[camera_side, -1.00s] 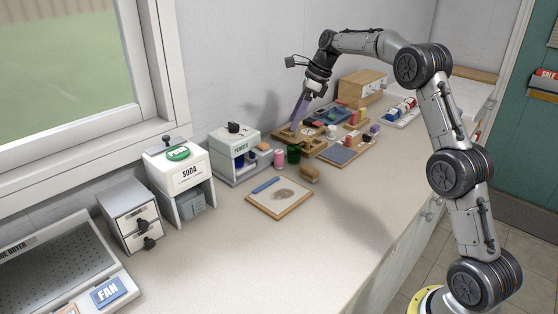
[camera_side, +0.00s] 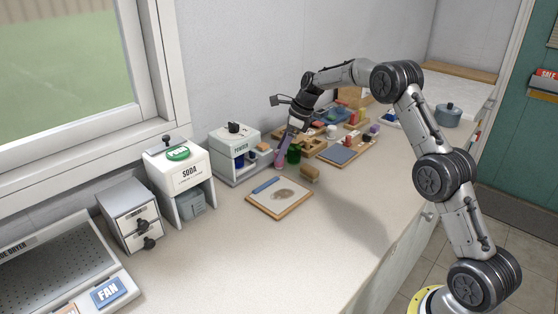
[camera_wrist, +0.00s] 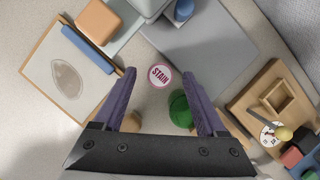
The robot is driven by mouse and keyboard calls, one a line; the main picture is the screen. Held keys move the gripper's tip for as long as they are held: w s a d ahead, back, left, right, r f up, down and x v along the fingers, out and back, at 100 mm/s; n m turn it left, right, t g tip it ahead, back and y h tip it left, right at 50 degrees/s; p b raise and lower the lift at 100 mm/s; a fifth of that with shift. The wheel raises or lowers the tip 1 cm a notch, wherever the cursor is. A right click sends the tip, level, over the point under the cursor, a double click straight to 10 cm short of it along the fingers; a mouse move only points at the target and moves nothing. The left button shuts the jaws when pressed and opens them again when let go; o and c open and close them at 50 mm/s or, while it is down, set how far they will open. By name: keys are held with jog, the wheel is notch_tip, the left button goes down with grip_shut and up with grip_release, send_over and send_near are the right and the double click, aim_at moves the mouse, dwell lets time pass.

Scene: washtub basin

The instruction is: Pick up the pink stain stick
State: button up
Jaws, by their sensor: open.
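The pink stain stick stands upright on the counter. In the wrist view its round top (camera_wrist: 160,76), white with a pink rim and the word STAIN, lies between and just ahead of the finger tips. In the side view only part of its pink body (camera_side: 279,164) shows behind my purple fingers. My gripper (camera_side: 283,152) is open and points down at it; it also shows in the wrist view (camera_wrist: 159,84). I cannot tell whether the fingers are down around the stick or still above it. Nothing is held.
A green object (camera_wrist: 180,108) stands close beside the right finger. A brown wooden brush (camera_side: 310,173) and a stained cloth board (camera_side: 292,208) with a blue stick (camera_side: 265,186) lie nearby. The POWDER dispenser (camera_side: 234,140) is behind. The front counter is clear.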

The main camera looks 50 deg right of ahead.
jog(key=shift+x, duration=1.15)
grip_shut()
jog(key=shift+r, duration=0.1)
jog(key=shift+r, duration=0.5)
notch_tip(320, 180, up, 2)
jog(key=shift+r, duration=0.2)
jog(key=s+a+r, duration=0.3)
jog(key=s+r, duration=0.6)
jog(key=s, duration=0.4)
jog(key=shift+s+r, duration=0.25)
jog(key=shift+s, duration=0.1)
